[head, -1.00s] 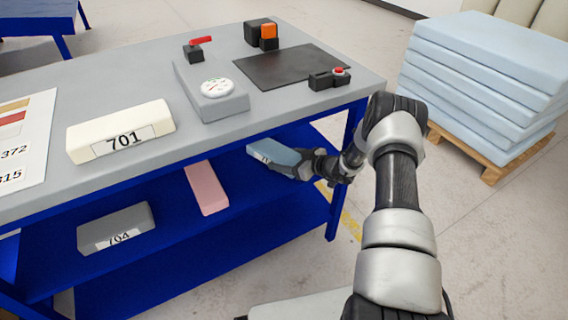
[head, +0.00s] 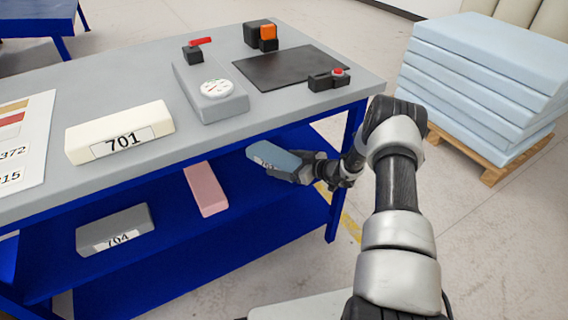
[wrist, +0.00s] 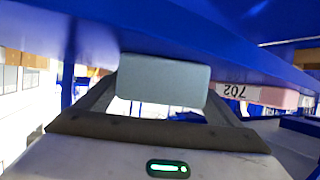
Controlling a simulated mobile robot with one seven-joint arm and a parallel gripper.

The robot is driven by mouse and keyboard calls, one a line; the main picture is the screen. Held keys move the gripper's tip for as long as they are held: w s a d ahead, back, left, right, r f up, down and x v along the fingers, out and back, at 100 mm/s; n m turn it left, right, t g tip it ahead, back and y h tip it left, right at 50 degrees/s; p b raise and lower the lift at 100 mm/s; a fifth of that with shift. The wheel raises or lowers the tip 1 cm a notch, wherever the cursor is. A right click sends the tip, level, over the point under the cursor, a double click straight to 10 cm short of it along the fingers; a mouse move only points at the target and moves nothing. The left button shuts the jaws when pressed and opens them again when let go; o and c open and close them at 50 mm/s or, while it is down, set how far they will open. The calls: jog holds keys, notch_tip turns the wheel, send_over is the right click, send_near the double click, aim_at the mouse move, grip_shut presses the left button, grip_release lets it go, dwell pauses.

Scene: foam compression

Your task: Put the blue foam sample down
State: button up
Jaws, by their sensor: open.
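The blue foam sample (head: 274,158) is at the right end of the blue lower shelf (head: 245,215), under the tabletop. My gripper (head: 298,168) reaches in from the right and is open around the near end of the sample. In the wrist view, which looks upside down, the blue foam sample (wrist: 162,82) lies between the two spread fingers (wrist: 160,105). Its edge meets the blue shelf surface there and appears to rest on it. Any small gap between fingers and foam is hard to tell.
A pink sample (head: 206,188) marked 702 in the wrist view (wrist: 255,95) and a grey sample 704 (head: 115,230) share the shelf. Cream sample 701 (head: 120,132) and a gauge device (head: 211,92) stand on the tabletop above. A table leg (head: 338,200) is beside my arm.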

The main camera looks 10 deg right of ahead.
jog(key=p+v, duration=0.2)
jog(key=v, duration=0.9)
jog(key=shift+s+d+r, duration=0.1)
jog(key=shift+s+r, duration=0.05)
jog(key=shift+s, duration=0.1)
